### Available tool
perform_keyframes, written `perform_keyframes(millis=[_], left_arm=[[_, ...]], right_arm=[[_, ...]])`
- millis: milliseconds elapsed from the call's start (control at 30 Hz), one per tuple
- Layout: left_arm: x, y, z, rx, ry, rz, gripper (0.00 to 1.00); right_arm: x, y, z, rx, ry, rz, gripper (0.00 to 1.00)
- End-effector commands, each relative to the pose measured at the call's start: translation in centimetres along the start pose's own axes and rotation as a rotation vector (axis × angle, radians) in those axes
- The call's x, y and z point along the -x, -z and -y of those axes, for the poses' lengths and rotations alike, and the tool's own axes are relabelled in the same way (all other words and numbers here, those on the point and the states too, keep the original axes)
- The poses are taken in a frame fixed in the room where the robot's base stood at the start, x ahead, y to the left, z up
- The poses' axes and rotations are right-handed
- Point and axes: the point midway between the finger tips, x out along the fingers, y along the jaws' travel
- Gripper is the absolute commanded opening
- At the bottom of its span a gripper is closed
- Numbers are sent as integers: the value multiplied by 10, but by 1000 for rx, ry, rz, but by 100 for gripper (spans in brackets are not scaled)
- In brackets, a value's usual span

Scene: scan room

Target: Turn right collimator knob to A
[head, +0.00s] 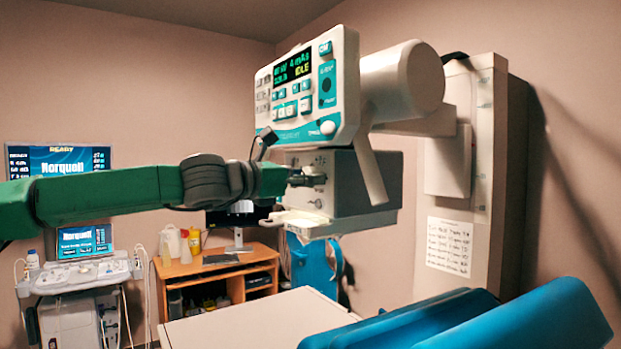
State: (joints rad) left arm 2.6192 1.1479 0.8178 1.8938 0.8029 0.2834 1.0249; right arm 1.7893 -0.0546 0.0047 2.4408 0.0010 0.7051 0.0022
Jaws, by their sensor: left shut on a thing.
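The collimator is a grey box (367,182) under the white control head of the X-ray unit. My left gripper (304,178) reaches in from the left, at the box's front face. It is shut on a small dark collimator knob (319,179), mostly hidden by the fingers. The knob's pointer and any letter marks, including A, are too small or covered to read. A small round fitting (317,203) shows lower on the same face. My right gripper is not in view.
The control panel (302,88) with a lit display overhangs the collimator. A pale ledge (305,224) juts out below it. A pale table top (262,322) and blue padded parts (520,322) lie below. A wooden desk (215,268) and a cart (80,274) stand behind.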

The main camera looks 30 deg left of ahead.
Motion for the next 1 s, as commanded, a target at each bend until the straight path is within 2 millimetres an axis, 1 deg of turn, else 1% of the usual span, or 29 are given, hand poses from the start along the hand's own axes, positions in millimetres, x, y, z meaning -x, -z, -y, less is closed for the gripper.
perform_keyframes(millis=[33, 567, 600, 633, 667, 1000], left_arm=[[-1, 9, 1, 5, 0, -15, 1], [-1, 9, 0, 5, -1, -15, 1], [-1, 9, 0, 5, -1, -15, 36], [-1, 8, 0, 5, -1, -14, 47], [-1, 8, 0, 5, -1, -14, 52], [1, 2, 1, 1, -2, -5, 52]], right_arm=[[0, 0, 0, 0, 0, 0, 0], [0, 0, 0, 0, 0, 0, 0], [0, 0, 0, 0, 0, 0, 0], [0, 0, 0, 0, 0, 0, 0], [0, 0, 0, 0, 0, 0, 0], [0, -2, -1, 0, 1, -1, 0]])
